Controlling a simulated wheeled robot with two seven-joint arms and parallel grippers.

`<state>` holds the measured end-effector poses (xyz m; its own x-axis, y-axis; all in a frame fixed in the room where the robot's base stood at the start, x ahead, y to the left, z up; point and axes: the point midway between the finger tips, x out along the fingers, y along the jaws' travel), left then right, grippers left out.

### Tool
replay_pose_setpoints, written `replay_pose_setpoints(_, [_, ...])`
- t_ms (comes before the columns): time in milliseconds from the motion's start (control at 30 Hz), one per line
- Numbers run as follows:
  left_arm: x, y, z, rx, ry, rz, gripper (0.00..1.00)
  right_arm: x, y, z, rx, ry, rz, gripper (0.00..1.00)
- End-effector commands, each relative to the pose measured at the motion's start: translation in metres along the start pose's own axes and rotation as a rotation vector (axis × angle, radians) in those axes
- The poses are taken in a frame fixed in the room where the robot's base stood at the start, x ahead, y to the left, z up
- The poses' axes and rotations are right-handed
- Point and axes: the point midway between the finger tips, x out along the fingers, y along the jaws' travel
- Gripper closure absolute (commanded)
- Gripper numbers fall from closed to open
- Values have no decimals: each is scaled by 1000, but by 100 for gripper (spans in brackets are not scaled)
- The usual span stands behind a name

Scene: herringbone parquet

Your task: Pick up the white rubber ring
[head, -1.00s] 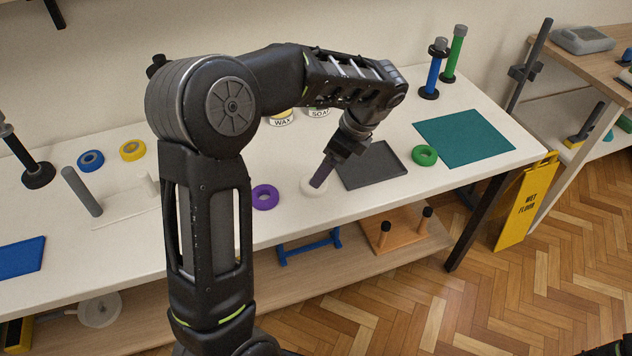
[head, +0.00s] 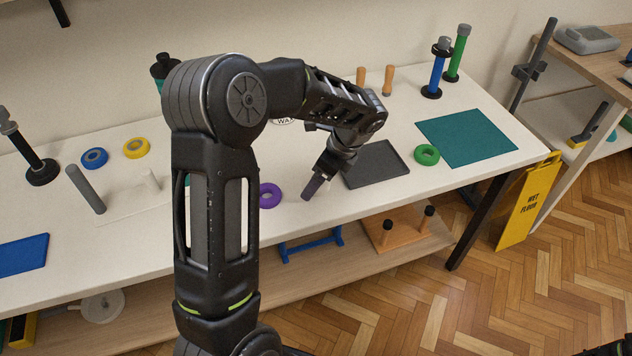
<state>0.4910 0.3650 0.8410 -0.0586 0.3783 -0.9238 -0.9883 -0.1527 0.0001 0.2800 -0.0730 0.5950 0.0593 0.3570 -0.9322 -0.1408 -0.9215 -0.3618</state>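I cannot make out the white rubber ring in the head view now; the table where it lay looks bare around my gripper, and white on white is hard to tell. My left gripper (head: 311,188) points down over the front middle of the table, between the purple ring and the dark grey tray. Only its dark finger end shows, so its opening and anything in it are hidden. My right gripper does not show.
A purple ring (head: 270,195) lies left of the gripper. A dark grey tray (head: 377,166) and a green ring (head: 427,155) lie to the right, near a teal mat (head: 466,138). Blue (head: 94,158) and yellow (head: 136,148) rings lie far left.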

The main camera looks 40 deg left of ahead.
Motion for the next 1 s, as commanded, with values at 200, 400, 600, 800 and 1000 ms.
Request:
replay_pose_setpoints(200, [6, 0, 0, 0, 0, 1, 13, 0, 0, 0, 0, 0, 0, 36])
replay_pose_setpoints(400, [6, 0, 0, 0, 0, 0, 13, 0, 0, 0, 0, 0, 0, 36])
replay_pose_setpoints(600, [6, 0, 0, 0, 0, 0, 13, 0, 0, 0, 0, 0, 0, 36])
replay_pose_setpoints(800, [6, 0, 0, 0, 0, 0, 25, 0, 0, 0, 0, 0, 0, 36])
replay_pose_setpoints(1000, [6, 0, 0, 0, 0, 0, 41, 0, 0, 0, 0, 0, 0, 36])
